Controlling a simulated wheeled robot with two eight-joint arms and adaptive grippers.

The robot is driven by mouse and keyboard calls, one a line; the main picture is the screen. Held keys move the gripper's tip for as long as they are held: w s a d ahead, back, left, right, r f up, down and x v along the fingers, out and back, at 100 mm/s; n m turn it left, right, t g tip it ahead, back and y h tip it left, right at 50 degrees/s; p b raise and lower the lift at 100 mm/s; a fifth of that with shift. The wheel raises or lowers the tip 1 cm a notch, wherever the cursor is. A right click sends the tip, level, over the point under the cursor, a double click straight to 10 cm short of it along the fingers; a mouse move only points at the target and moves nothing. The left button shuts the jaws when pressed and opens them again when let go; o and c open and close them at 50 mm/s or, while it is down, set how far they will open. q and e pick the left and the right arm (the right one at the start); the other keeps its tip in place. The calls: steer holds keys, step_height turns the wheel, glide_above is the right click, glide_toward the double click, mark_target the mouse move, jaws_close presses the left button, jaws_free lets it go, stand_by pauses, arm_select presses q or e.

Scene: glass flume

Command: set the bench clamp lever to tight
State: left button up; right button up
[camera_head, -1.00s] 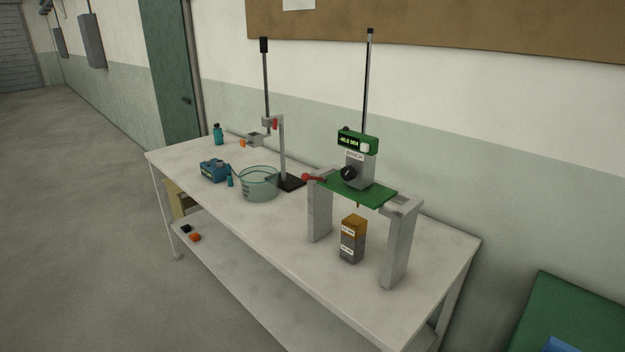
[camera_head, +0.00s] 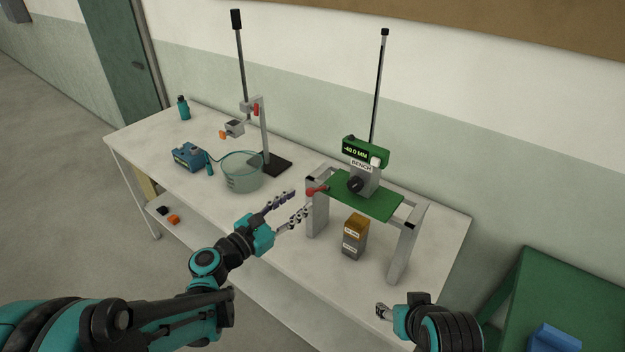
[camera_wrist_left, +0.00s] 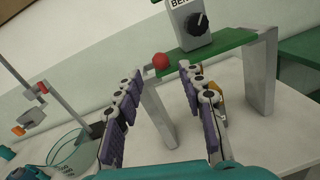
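My left gripper (camera_head: 299,201) is open and empty, just left of the knob; I see no clear contact. My right gripper (camera_head: 383,312) is at the lower right, near the table's front edge; its fingers are too small and turned to read.
A grey block with an orange top (camera_head: 355,236) stands under the plate between two grey legs. A glass beaker (camera_head: 242,172), a blue device (camera_head: 187,157) and a stand with a black base (camera_head: 274,165) are to the left. The table front (camera_head: 300,255) is clear.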

mark_target(313, 190)
arm_select(q)
steer(key=b+x, duration=0.1)
steer(key=x, duration=0.6)
jaws_close()
